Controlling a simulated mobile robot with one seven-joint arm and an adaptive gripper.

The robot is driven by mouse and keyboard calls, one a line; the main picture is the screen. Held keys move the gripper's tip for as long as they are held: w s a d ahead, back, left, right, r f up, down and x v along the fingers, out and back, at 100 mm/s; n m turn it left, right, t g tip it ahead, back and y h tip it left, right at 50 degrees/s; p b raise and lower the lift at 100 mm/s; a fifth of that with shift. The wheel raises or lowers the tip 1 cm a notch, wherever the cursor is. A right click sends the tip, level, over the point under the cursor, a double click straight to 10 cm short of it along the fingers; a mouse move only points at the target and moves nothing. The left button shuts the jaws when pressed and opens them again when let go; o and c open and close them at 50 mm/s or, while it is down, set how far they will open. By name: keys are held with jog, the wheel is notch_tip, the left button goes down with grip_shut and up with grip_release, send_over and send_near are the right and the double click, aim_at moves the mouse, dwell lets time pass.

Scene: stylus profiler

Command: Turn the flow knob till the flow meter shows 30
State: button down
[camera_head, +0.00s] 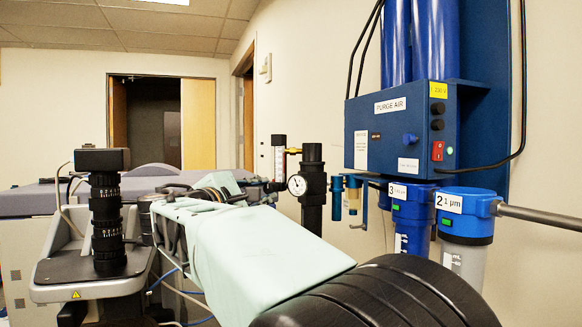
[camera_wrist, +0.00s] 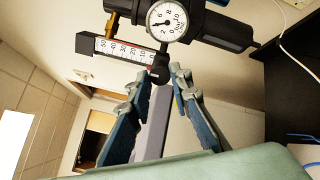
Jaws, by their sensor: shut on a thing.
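The flow meter is a narrow scaled tube with a black end cap. It stands upright in the head view (camera_head: 279,158) and lies sideways in the wrist view (camera_wrist: 118,49), with 50 at the far end and lower numbers toward the knob. Its float is too small to read. The dark flow knob (camera_wrist: 158,74) is at the meter's low end, between my fingertips and partly hidden by them. My gripper (camera_wrist: 172,76) is shut on it. In the head view my gripper (camera_head: 268,186) is small, just below the flow meter.
A round dial gauge (camera_head: 297,185) on a black regulator is close beside the flow meter; its face also shows in the wrist view (camera_wrist: 168,20). A brass fitting (camera_head: 293,151) joins the meter to the regulator. A blue purge air box (camera_head: 403,130) and filter housings (camera_head: 466,214) are at right.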

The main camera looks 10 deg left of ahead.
jog(key=n+p, duration=0.2)
jog(key=shift+r+p, duration=0.3)
jog(key=shift+r, duration=0.05)
jog(key=shift+n+p, duration=0.5)
jog(key=shift+n, duration=0.4)
jog(key=shift+f+n+b, duration=0.35)
jog(key=shift+n+b, duration=0.05)
jog(key=shift+n, duration=0.1)
jog(key=n, duration=0.5)
jog(key=n, duration=1)
jog(key=shift+n, duration=0.3)
